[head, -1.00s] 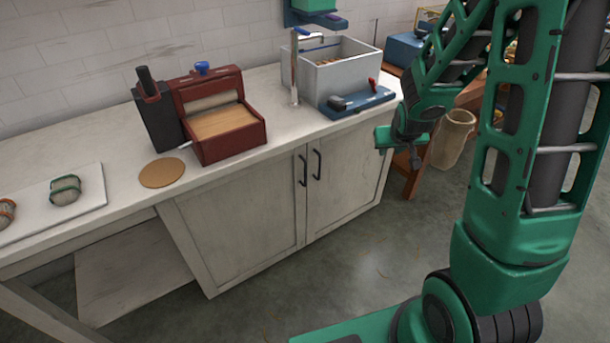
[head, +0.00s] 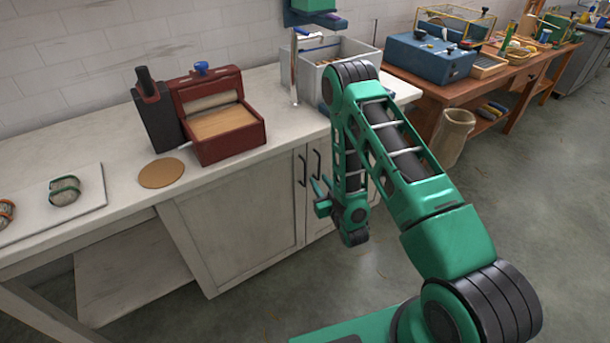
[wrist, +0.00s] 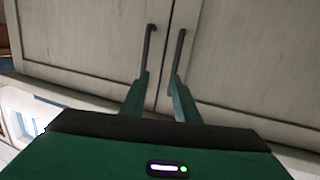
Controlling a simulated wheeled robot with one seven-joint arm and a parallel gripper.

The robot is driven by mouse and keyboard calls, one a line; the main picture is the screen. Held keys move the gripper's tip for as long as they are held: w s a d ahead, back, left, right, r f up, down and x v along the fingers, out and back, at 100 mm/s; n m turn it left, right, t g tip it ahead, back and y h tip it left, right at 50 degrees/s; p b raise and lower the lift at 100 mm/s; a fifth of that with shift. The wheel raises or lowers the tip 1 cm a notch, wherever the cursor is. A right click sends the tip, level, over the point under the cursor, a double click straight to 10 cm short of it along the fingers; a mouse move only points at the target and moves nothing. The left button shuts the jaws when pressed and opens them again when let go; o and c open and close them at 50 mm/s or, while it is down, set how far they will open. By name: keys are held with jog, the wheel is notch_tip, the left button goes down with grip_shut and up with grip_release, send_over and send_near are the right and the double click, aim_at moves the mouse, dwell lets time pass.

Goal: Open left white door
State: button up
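The left white door (head: 235,225) is closed, with a dark vertical handle (head: 302,170) near its right edge. The right door (head: 315,220) is also closed; its handle (head: 317,163) is close beside the first. My gripper (head: 320,182) is in front of the cabinet near the lower ends of the handles, with its fingers apart. In the wrist view, my gripper (wrist: 159,76) is open and empty. One handle (wrist: 148,45) lines up with the left finger and another handle (wrist: 177,52) with the right finger. I cannot tell whether the fingers touch them.
The countertop (head: 115,200) overhangs the doors. My arm hides much of the right door. Floor in front of the left door is clear.

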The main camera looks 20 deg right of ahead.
aim_at(305, 184)
jog(key=shift+t+y, duration=0.5)
jog(key=shift+t, duration=0.1)
jog(key=w+a, duration=0.1)
jog(key=w, duration=0.1)
jog(key=w+a+f, duration=0.1)
jog(key=w, duration=0.2)
jog(key=w+a, duration=0.1)
jog(key=w, duration=0.1)
jog(key=shift+w+a+f, duration=0.2)
jog(key=shift+w+f, duration=0.15)
jog(key=shift+w, duration=0.05)
grip_shut()
